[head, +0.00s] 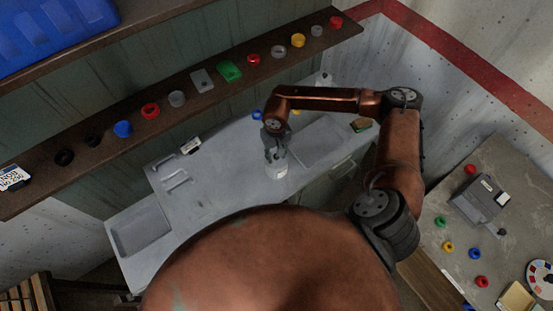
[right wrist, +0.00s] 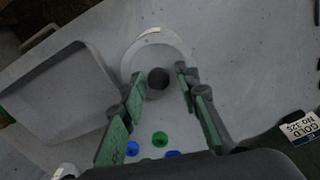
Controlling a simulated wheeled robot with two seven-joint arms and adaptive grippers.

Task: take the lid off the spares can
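The spares can (head: 278,171) is a pale, round can standing on the grey worktop in the head view. In the right wrist view its light round lid (right wrist: 146,57) has a dark ball-shaped knob (right wrist: 158,78). My right gripper (head: 272,152) is over the can, pointing down. In the right wrist view its green-padded fingers (right wrist: 160,88) are spread, with the knob showing between them and gaps on both sides. It holds nothing that I can see. The can's walls are mostly hidden by the gripper. My left gripper is not in view.
Blue (right wrist: 132,148) and green (right wrist: 158,139) round pieces lie below the knob in the right wrist view. A recessed basin (right wrist: 60,95) is beside the can. A labelled card (head: 190,145) stands on the worktop. A shelf (head: 205,98) of coloured rings runs behind.

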